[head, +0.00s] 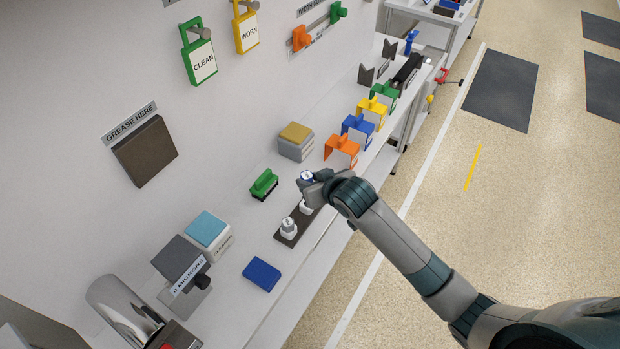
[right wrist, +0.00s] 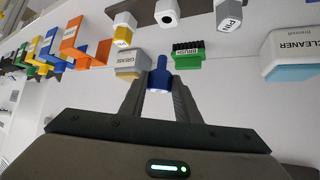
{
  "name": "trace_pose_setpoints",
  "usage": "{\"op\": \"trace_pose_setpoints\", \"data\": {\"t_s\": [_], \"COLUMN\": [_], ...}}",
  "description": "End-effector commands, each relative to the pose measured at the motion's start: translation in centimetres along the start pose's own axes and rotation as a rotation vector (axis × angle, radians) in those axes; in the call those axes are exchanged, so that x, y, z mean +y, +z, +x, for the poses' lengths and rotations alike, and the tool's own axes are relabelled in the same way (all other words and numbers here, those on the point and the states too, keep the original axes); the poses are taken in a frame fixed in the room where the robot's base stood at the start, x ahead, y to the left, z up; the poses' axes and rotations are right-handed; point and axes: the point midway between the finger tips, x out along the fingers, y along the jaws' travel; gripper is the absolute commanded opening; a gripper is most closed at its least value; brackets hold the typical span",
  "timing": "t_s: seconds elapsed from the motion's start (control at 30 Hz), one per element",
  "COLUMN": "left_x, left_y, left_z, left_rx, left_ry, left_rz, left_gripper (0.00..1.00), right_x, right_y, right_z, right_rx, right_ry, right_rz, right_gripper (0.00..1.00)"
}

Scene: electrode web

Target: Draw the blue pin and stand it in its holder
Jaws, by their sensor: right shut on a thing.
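The blue pin (right wrist: 160,75) is between the two fingers of my right gripper (right wrist: 160,88), which is shut on it. In the right wrist view its narrow end points away from the gripper. In the head view only its top (head: 306,175) shows between the fingers of the right gripper (head: 312,180). A dark strip (head: 283,240) with white posts (head: 289,227) lies just below and beside it. In the right wrist view one white post (right wrist: 167,13) shows a dark hole; the pin looks apart from it. My left gripper is out of view.
Near the pin are a green brush (head: 264,184), a grease block (head: 297,149), a cleaner block (head: 220,242) and a blue block (head: 262,274). An orange bracket (head: 341,146) stands beyond, before blue, yellow and green ones. The wall runs behind; open floor lies right.

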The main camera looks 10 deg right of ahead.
Motion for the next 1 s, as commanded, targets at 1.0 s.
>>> {"op": "trace_pose_setpoints", "data": {"t_s": [1.0], "left_x": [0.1], "left_y": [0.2], "left_z": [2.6], "left_rx": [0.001], "left_ry": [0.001], "left_rz": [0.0], "left_gripper": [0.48], "right_x": [0.1], "right_y": [4.6], "right_z": [3.6], "right_rx": [0.0], "right_ry": [-0.004], "right_rz": [-0.002], "right_gripper": [0.0]}}
